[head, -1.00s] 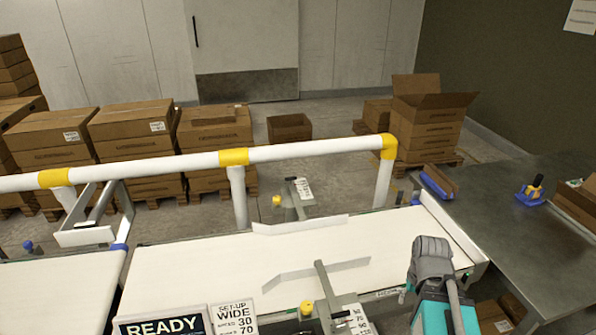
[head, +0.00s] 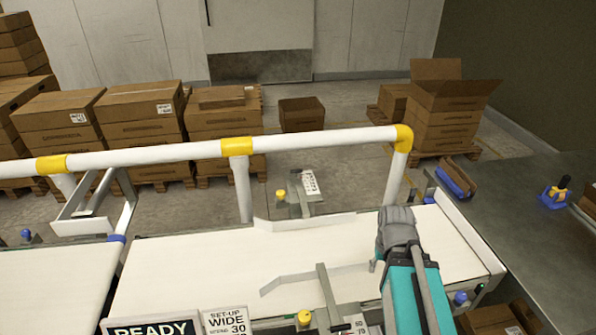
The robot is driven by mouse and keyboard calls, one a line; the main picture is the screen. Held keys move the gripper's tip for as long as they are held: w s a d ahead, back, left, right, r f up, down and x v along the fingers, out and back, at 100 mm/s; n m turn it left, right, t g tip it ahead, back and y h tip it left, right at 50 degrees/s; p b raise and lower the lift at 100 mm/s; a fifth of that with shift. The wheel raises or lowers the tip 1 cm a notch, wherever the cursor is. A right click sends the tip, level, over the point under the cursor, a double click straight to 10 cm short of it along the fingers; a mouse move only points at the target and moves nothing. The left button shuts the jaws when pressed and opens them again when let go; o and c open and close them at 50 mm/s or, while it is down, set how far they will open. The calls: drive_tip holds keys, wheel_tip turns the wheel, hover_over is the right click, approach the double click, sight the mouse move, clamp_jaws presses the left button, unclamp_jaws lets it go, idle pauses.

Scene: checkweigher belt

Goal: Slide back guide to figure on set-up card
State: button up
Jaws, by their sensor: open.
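The back guide (head: 305,225) is a pale rail with bent ends along the far side of the white belt (head: 200,262). Its bracket carries a yellow knob (head: 280,195) and a white scale plate (head: 309,182), with figures too small to read. The set-up card (head: 226,321) at the bottom edge reads "SET-UP WIDE" with a 30 below; its lower part is cut off. My teal arm with its grey joint reaches over the belt's right part, right of the back guide. My gripper's fingers cannot be made out; the arm hides them.
The front guide (head: 285,283) has its own yellow knob (head: 304,318) and scale, partly behind my arm. A white rail (head: 320,141) with yellow joints runs behind the belt. A "READY" screen (head: 150,329) stands bottom left. A dark table (head: 520,225) is at right.

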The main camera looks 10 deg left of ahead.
drive_tip(key=shift+w, duration=0.1)
wheel_tip(320, 180, up, 14)
drive_tip(key=f+n+t+p, duration=0.1)
drive_tip(key=n+t+p, duration=0.1)
drive_tip(key=n+p, duration=1.5)
hover_over(300, 171)
drive_tip(key=s+b, duration=0.2)
drive_tip(key=b, duration=0.2)
drive_tip(key=n, duration=0.4)
drive_tip(key=shift+w+d+r+y, duration=0.2)
drive_tip(key=shift+d+y, duration=0.1)
drive_tip(key=shift+f, duration=0.15)
drive_tip(key=f+b, duration=0.4)
drive_tip(key=w+f+b, duration=0.1)
drive_tip(key=f+b, duration=0.3)
drive_tip(key=b, duration=0.1)
drive_tip(key=w+f+b, duration=0.1)
drive_tip(key=f+b, duration=0.3)
drive_tip(key=f, duration=0.1)
drive_tip(key=shift+w+a+f, duration=0.1)
drive_tip(key=shift+w+a, duration=0.15)
drive_tip(key=shift+a, duration=0.1)
drive_tip(key=shift+c, duration=0.2)
